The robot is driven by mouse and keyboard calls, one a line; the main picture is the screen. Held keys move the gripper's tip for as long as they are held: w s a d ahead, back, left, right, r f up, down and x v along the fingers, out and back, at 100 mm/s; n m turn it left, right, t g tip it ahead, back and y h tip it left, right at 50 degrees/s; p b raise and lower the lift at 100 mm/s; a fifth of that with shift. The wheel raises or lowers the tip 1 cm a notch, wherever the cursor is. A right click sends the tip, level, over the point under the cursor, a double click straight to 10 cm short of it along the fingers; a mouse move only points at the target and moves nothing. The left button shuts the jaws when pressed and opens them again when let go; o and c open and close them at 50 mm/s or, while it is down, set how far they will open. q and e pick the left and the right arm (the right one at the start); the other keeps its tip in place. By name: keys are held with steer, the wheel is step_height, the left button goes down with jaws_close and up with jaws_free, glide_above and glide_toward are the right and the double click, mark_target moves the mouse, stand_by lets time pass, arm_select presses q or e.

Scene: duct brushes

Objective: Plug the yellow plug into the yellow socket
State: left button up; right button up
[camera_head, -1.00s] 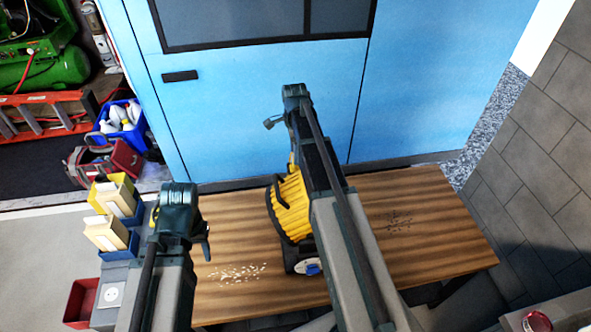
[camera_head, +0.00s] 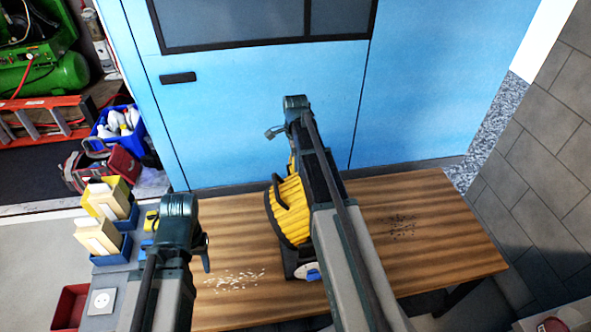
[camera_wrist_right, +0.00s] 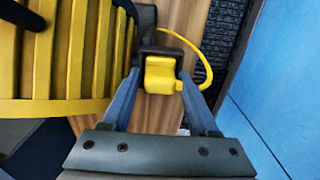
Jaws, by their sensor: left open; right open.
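A yellow block with a yellow cable, which looks like the yellow plug (camera_wrist_right: 160,76), is in the right wrist view. It lies between the fingers of my right gripper (camera_wrist_right: 164,92), which is open around it. A dark part adjoins its far side; I cannot tell whether the plug sits in it. I cannot make out a yellow socket for sure. In the head view my right gripper (camera_head: 274,132) is beyond the yellow ribbed machine (camera_head: 290,212), in front of the blue panel. My left gripper (camera_head: 206,250) is open and empty, left of the machine.
The machine stands on a wooden table (camera_head: 440,215) with pale and dark crumbs.

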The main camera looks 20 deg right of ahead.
jaws_close()
stand_by(0.3)
step_height(320, 180, up, 10)
steer(key=p, duration=1)
steer(key=shift+r, duration=0.1)
